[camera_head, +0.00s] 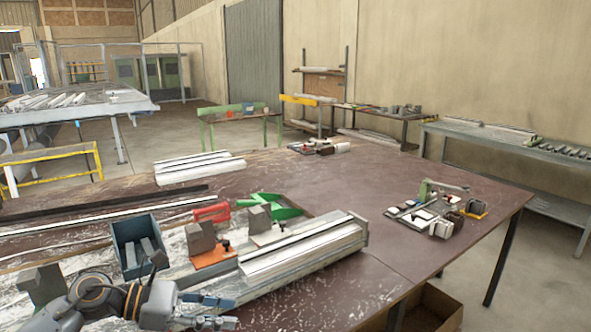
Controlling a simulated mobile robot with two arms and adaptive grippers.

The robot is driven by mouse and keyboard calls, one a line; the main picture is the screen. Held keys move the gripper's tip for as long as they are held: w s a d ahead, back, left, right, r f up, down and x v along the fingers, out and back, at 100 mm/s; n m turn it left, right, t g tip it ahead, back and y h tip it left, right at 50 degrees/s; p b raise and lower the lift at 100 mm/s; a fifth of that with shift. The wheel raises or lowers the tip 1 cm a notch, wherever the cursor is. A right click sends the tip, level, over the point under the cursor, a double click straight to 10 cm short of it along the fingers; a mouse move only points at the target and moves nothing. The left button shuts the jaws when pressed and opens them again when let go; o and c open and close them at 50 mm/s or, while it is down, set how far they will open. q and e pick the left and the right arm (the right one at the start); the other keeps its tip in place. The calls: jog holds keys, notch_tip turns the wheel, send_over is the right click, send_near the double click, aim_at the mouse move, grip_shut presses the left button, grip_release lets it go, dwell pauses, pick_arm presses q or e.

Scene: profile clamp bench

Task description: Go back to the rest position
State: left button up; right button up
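My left gripper (235,312) is at the bottom of the head view, low on the left half. Its two fingers are apart with nothing between them. It is in front of the near end of a silver aluminium profile (305,252) on the bench, and I cannot tell its height over the bench top. My grey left arm comes in from the bottom left. My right gripper is not in view.
The brown bench (350,295) carries clamps with grey blocks, an orange plate (212,255), a dark blue bin (138,243) and a green dustpan (285,207). A small fixture (440,208) stands at the right. The bench's front right surface is bare.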

pick_arm(q)
jog(key=w+d+r+n+t+h, duration=0.1)
jog(key=d+r+n+t+h, duration=0.1)
jog(key=d+n+t, duration=0.3)
jog(key=d+r+n+t+h, duration=0.1)
jog(key=r+n+t, duration=0.2)
jog(key=n, duration=0.4)
jog(key=s+a+f+n+t+y, duration=0.15)
jog(key=a+f+n+y, duration=0.35)
jog(key=n, duration=0.5)
jog(key=s+a+f+n+y, duration=0.3)
jog(key=f+n+y, duration=0.35)
jog(key=n, duration=0.35)
jog(key=s+a+f+n+t+y, duration=0.15)
jog(key=a+f+n+y, duration=0.35)
jog(key=n, duration=0.5)
jog(key=s+f+n+g, duration=0.4)
jog(key=s+f+g, duration=0.15)
jog(key=s, duration=0.55)
jog(key=s+f+n+g, duration=0.45)
jog(key=s+f, duration=0.25)
jog(key=s, duration=0.4)
notch_tip(320, 180, down, 27)
jog(key=s+m+g, duration=0.1)
jog(key=s+g, duration=0.1)
jog(key=s+a+f+g, duration=0.1)
jog(key=s+a+f, duration=0.1)
jog(key=s+f, duration=1.3)
jog(key=shift+s+a, duration=0.2)
jog(key=shift+s, duration=0.45)
